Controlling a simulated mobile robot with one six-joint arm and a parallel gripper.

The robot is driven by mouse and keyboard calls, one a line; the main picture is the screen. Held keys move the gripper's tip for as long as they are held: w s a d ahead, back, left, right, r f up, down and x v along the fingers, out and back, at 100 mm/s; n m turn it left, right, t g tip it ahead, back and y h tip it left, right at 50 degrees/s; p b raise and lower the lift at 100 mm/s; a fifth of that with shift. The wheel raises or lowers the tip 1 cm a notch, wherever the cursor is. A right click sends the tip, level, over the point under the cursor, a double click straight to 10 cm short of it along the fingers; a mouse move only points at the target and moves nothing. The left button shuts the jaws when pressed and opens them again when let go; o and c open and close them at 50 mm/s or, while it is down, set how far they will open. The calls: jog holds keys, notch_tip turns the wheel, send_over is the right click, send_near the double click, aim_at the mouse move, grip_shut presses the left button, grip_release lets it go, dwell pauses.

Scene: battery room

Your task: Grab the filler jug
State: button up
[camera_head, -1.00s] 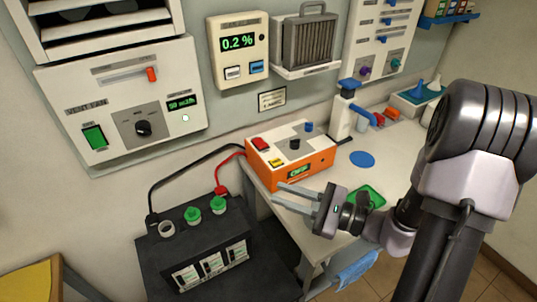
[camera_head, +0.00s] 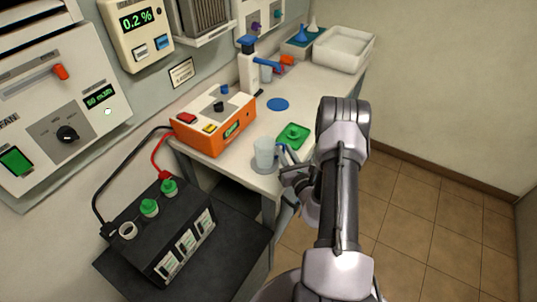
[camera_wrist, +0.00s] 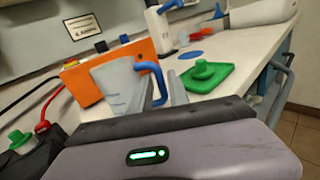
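The filler jug (camera_head: 264,152) is a pale translucent cup standing upright near the front edge of the white bench, on a round grey spot. Its blue handle (camera_head: 282,152) faces my arm. In the wrist view the jug (camera_wrist: 113,82) is just ahead and left, with the blue handle (camera_wrist: 157,75) between my two grey fingers. My gripper (camera_head: 288,168) is at the handle, and the fingers (camera_wrist: 158,93) look apart. I cannot tell whether either finger touches the handle.
A green tray (camera_head: 303,145) with a green cap lies just right of the jug. An orange device (camera_head: 215,125) stands behind it. A black battery (camera_head: 165,235) with one uncapped opening is at lower left. A white bin (camera_head: 345,50) and dispenser (camera_head: 247,70) stand further back.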

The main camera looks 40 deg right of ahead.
jog(key=x, duration=0.4)
jog(key=shift+w+d+f+b, duration=0.1)
jog(key=shift+w+f+b, duration=0.15)
jog(key=shift+w+b, duration=0.15)
jog(key=shift+s, duration=0.15)
grip_shut()
dwell(0.7)
